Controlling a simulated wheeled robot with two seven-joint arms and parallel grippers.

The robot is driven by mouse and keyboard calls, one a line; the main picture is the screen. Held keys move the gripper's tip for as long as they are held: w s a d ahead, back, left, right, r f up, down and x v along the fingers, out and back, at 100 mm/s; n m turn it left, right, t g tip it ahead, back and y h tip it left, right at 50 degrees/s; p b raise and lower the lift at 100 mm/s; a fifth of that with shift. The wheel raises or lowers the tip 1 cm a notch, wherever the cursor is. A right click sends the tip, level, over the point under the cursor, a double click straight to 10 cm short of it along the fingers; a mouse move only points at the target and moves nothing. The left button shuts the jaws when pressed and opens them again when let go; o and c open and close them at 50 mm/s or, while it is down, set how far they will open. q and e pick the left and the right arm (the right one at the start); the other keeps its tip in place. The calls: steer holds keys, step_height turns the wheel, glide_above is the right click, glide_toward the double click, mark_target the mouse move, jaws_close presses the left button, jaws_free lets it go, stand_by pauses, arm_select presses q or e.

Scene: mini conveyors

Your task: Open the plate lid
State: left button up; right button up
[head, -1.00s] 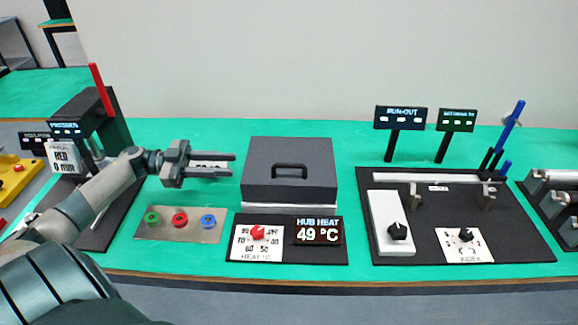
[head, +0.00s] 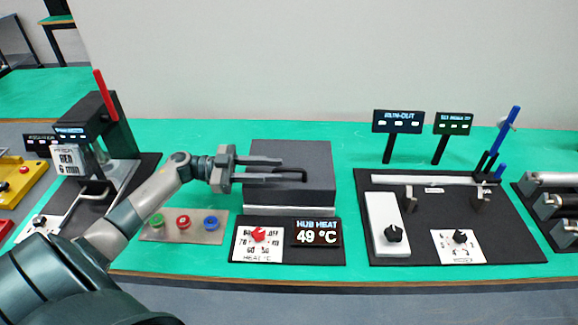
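The plate lid (head: 312,150) is a dark grey box-shaped cover, down on a light base (head: 300,210) at the middle of the table. Its black handle (head: 304,172) is on the front slope, partly hidden by my gripper. My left gripper (head: 288,168) reaches in from the left, its two fingers spread and pointing right. The fingertips overlap the handle's left part in the picture; I cannot tell whether they touch it. My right gripper is not in view.
In front of the lid are a red heat knob (head: 258,234) and a display (head: 317,232) reading 49 °C. A panel with three coloured buttons (head: 183,222) lies below my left arm. A black board (head: 480,220) with a rail is at right.

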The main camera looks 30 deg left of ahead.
mark_target(280, 170)
arm_select(q)
steer(key=shift+p+x, duration=0.6)
steer(key=shift+x, duration=2)
jaws_close()
